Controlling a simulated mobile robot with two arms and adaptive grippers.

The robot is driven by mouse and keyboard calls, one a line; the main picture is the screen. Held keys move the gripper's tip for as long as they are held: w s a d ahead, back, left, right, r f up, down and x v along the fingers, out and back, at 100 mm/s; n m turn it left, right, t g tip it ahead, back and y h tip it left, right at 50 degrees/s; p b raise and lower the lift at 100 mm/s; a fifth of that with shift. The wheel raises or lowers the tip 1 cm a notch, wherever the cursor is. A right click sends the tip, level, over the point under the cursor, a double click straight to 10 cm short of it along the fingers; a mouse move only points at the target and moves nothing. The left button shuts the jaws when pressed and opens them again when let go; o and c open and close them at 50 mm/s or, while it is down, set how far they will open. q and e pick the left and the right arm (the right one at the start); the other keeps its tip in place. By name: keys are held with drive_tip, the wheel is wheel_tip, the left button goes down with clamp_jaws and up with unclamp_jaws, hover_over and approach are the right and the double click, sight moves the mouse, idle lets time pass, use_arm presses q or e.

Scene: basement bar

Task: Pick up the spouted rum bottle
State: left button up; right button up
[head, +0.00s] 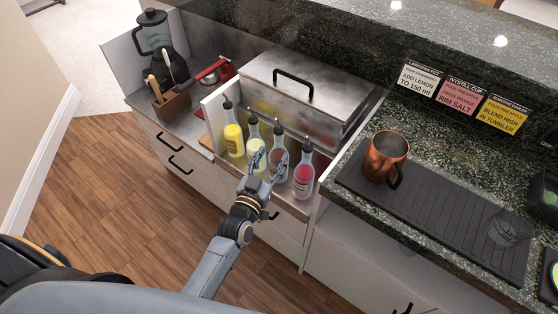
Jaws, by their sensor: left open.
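Several spouted bottles stand in a row in the steel well at the counter's front. One has bright yellow contents (234,140), one pale yellow (254,132), one looks clear (280,142), and one is red (304,176). Their labels are too small to read, so I cannot tell which is the rum. My left gripper (270,161) is open, its fingers spread in front of the pale yellow and clear bottles and partly covering them. I cannot tell whether it touches either. My right gripper is not in view.
A lidded steel bin (308,85) stands behind the bottles. A copper mug (384,157) stands on the black bar mat (440,215) at right. A blender (160,38) and a wooden holder (172,105) are at back left. Open floor lies at left.

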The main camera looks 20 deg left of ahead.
sight(277, 146)
use_arm(q)
drive_tip(key=shift+w+d, duration=0.1)
drive_tip(key=shift+w, duration=0.55)
drive_tip(key=w, duration=0.5)
drive_tip(key=shift+f, duration=0.3)
drive_tip(key=shift+c, duration=0.3)
drive_tip(key=c, duration=0.7)
clamp_jaws()
drive_tip(key=shift+r, duration=0.15)
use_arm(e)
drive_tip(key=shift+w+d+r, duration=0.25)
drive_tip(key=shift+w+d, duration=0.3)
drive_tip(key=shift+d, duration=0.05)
